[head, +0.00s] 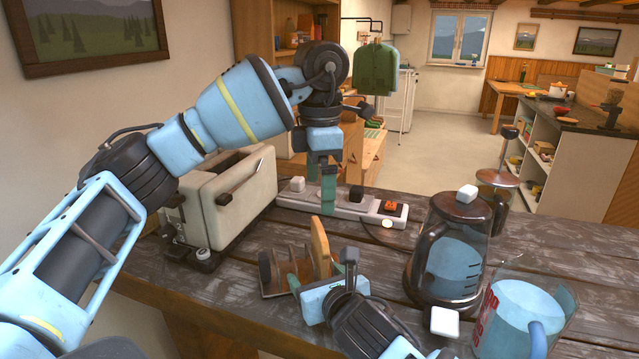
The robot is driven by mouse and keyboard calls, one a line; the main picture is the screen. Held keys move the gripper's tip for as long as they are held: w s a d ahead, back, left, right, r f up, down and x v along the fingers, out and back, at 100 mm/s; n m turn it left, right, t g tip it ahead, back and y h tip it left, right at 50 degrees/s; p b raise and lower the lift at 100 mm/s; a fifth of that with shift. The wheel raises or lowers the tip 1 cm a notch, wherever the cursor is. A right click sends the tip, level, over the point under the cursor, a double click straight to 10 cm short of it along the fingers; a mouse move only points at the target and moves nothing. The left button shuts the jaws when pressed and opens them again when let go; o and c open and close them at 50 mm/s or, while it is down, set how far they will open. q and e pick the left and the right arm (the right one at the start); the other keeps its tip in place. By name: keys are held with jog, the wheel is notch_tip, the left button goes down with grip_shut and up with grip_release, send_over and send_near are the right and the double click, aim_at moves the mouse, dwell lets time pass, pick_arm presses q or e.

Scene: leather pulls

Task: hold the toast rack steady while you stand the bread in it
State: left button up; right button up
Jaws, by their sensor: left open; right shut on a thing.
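The brown wooden toast rack (270,279) stands on the dark plank table, its right part hidden by my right gripper. A tan bread slice (320,246) stands upright in the rack, slightly tilted; its lower edge is hidden. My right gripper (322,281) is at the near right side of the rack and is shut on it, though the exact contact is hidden. My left gripper (328,196) is open, pointing down above and behind the bread, apart from it, with nothing visible between its fingers.
A cream toaster (232,198) stands to the left. A power strip (325,203) with plugs and a red switch lies behind the rack. A coffee pot (450,255) and a clear blue-tinted jug (515,320) stand on the right.

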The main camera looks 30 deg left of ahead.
jog(key=o, duration=0.8)
jog(key=shift+o, duration=0.2)
jog(key=shift+s+d+r, duration=0.1)
jog(key=v, duration=1.1)
jog(key=shift+s+d+r, duration=0.15)
jog(key=shift+s+d, duration=0.05)
jog(key=shift+d, duration=0.05)
jog(key=shift+s, duration=0.1)
